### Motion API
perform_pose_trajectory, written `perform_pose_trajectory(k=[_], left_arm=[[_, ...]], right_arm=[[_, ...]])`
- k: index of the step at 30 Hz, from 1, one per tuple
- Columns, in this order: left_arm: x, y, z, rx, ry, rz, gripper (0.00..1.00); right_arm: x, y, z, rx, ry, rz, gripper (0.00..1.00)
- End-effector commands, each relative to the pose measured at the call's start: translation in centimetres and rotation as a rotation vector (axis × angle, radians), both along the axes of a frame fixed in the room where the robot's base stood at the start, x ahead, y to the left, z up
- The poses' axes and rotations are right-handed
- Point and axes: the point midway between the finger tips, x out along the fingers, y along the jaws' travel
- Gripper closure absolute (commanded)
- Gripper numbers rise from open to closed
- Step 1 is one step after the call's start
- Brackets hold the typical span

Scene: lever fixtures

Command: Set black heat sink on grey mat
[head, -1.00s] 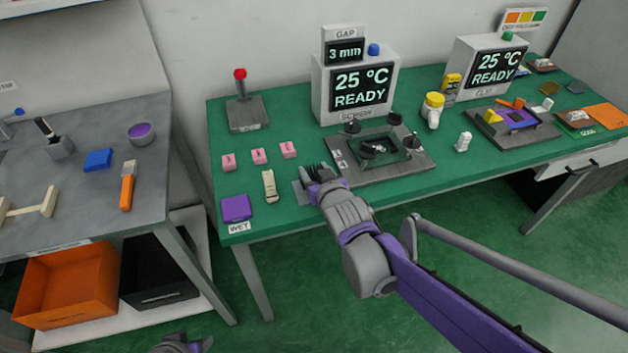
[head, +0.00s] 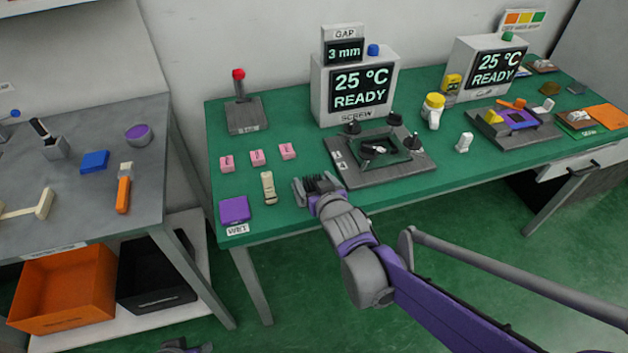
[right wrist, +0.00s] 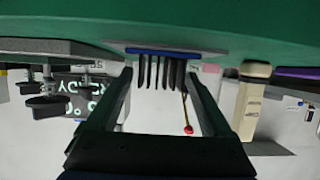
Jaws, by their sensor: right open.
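The black heat sink (right wrist: 163,70) shows in the right wrist view as a row of black fins on a blue base. Its base rests on a flat grey mat (right wrist: 212,52) on the green bench. My right gripper (right wrist: 160,75) is open, with one finger on each side of the fins and gaps visible. In the head view the right gripper (head: 312,190) is low over the bench's front part, and the dark fins (head: 319,182) show there; the mat is mostly hidden. Only a small part of my left gripper (head: 186,347) shows at the bottom edge.
A cream clamp-like piece (head: 268,188) stands just left of the right gripper. A grey fixture with black knobs (head: 385,178) lies close on the right. Pink blocks (head: 257,158) and a purple pad (head: 235,209) are further left.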

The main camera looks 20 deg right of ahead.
Motion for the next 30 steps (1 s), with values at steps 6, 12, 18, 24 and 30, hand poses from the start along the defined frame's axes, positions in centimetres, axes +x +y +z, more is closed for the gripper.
perform_pose_trajectory(k=[6, 12, 18, 24, 30], left_arm=[[0.0, 0.0, 0.7, 0.000, -0.002, 0.000, 0.50], [-0.1, 0.0, 2.1, 0.000, -0.007, 0.000, 0.50], [-0.1, 0.0, 3.3, 0.000, -0.011, 0.000, 0.50], [-0.1, 0.0, 4.0, 0.000, -0.014, 0.000, 0.50], [-0.1, 0.0, 4.1, 0.000, -0.014, 0.000, 0.50]], right_arm=[[-1.2, 0.0, 1.0, 0.000, -0.001, 0.000, 0.16], [-5.1, -0.2, 2.7, -0.001, -0.001, 0.001, 0.16], [-8.7, -0.3, 4.1, 0.000, 0.000, 0.000, 0.16], [-10.7, -0.4, 4.9, -0.001, 0.000, 0.000, 0.16], [-14.1, -1.8, 2.6, -0.015, 0.154, -0.037, 0.16]])
